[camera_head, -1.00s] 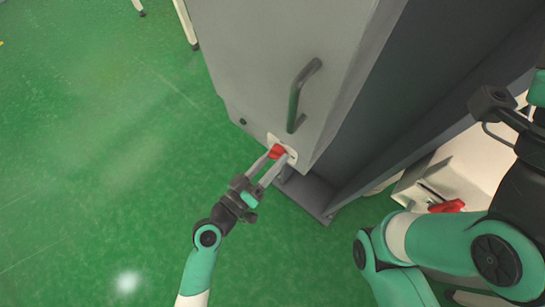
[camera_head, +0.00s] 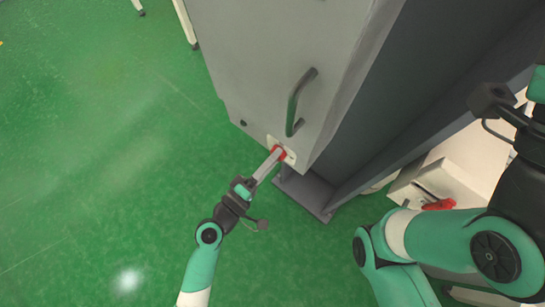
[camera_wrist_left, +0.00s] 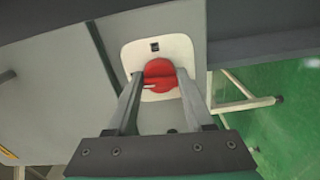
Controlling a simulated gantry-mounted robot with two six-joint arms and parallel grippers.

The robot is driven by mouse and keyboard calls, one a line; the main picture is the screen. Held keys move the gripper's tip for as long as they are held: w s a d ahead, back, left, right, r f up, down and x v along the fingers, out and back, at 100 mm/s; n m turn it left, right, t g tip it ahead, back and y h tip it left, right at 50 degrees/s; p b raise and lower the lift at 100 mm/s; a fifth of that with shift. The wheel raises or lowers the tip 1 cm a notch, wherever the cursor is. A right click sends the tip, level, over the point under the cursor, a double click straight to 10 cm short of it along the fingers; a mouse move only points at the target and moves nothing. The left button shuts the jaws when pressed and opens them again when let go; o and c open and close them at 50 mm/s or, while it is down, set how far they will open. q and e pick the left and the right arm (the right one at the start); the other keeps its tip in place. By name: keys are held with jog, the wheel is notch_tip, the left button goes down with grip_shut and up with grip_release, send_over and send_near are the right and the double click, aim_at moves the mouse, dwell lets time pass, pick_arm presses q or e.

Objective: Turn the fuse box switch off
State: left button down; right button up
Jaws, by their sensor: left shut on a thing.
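The red rotary switch (camera_head: 281,153) sits on a pale plate low on the grey cabinet door. It also shows in the left wrist view (camera_wrist_left: 158,70), on the white rounded plate (camera_wrist_left: 178,50). My left gripper (camera_head: 275,156) reaches up to it from below. In the left wrist view, the fingers of my left gripper (camera_wrist_left: 157,84) are on either side of the red knob, shut on it. The fingers hide parts of the knob's sides. My right arm comes in at the right of the head view, but its gripper fingers are not seen.
The grey cabinet door (camera_head: 270,60) has a dark bar handle (camera_head: 296,100) just above the switch. A white box (camera_head: 430,180) with another red part (camera_head: 439,204) stands at the right. Green floor (camera_head: 100,150) is clear to the left.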

pick_arm(q)
jog(key=shift+n, duration=0.6)
jog(key=shift+c, duration=1.4)
grip_release()
jog(key=shift+s, duration=0.1)
jog(key=v, duration=1.1)
jog(key=shift+s+a, duration=0.2)
jog(key=shift+r, duration=0.1)
